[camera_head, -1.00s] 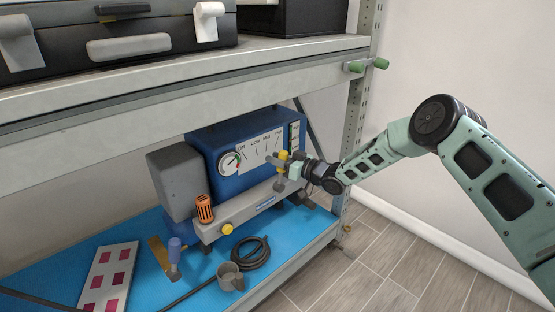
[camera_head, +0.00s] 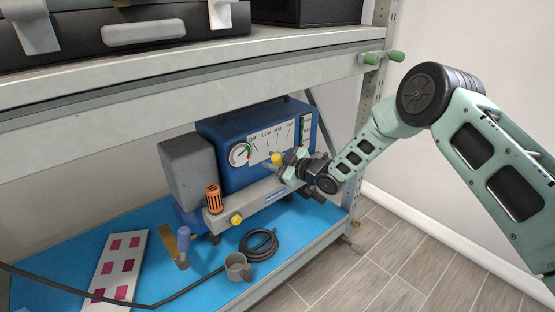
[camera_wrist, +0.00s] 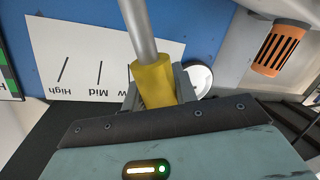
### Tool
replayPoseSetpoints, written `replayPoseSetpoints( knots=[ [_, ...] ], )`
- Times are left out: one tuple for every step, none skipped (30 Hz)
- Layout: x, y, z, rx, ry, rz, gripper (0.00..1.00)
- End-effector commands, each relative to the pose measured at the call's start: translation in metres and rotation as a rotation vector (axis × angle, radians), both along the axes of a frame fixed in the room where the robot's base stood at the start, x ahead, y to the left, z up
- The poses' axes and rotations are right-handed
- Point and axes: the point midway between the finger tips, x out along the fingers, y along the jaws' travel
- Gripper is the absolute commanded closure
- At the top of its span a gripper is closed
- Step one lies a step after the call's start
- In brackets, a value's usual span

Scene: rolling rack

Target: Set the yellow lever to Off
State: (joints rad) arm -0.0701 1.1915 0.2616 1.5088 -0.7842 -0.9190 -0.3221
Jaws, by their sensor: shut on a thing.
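The blue machine (camera_head: 225,130) stands on the lower shelf with a white scale panel (camera_head: 262,152) marked Off, Low, Mid and High from left to right. The yellow lever (camera_head: 276,158) is in front of this panel, below the labels. My gripper (camera_head: 284,168) reaches it from the right. In the wrist view the scale is upside down, and my gripper (camera_wrist: 157,92) is shut on the yellow grip (camera_wrist: 153,82), with a finger on each side. The grey lever shaft (camera_wrist: 137,30) leads up from it. The lever and gripper hide the Off label and part of Low there.
A round gauge (camera_head: 239,154) sits left of the scale. An orange slotted part (camera_head: 213,199) and a yellow knob (camera_head: 236,220) are at the machine's front. A grey cup (camera_head: 238,268) and coiled black cable (camera_head: 259,243) lie before it. The upper shelf (camera_head: 180,80) hangs above.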

Motion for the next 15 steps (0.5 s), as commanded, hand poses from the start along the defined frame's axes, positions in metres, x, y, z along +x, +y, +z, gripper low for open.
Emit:
replayPoseSetpoints(
  knots=[
    [-0.0016, 0.0019, -0.0018, -0.016, -0.011, 0.002, 1.0],
    [-0.002, 0.0024, -0.0022, -0.023, -0.017, 0.001, 1.0],
    [-0.0024, 0.003, -0.0026, -0.033, -0.023, 0.002, 1.0],
    [-0.0028, 0.0034, -0.0029, -0.039, -0.028, 0.001, 1.0],
    [-0.0032, 0.0038, -0.0032, -0.043, -0.032, 0.002, 1.0],
    [-0.0035, 0.0041, -0.0036, -0.049, -0.036, 0.002, 1.0],
    [-0.0037, 0.0044, -0.0037, -0.054, -0.038, 0.002, 1.0],
    [-0.0038, 0.0045, -0.0039, -0.056, -0.04, 0.001, 1.0],
    [-0.004, 0.0047, -0.0042, -0.059, -0.042, 0.001, 1.0],
    [-0.0041, 0.0048, -0.0042, -0.06, -0.044, 0.001, 1.0],
    [-0.0042, 0.0048, -0.0044, -0.062, -0.044, 0.001, 1.0],
    [-0.0042, 0.005, -0.0045, -0.062, -0.044, 0.001, 1.0],
    [-0.0043, 0.005, -0.0045, -0.063, -0.045, 0.001, 1.0],
    [-0.0043, 0.005, -0.0045, -0.063, -0.045, 0.002, 1.0],
    [-0.0044, 0.0051, -0.0046, -0.063, -0.045, 0.002, 1.0]
  ],
)
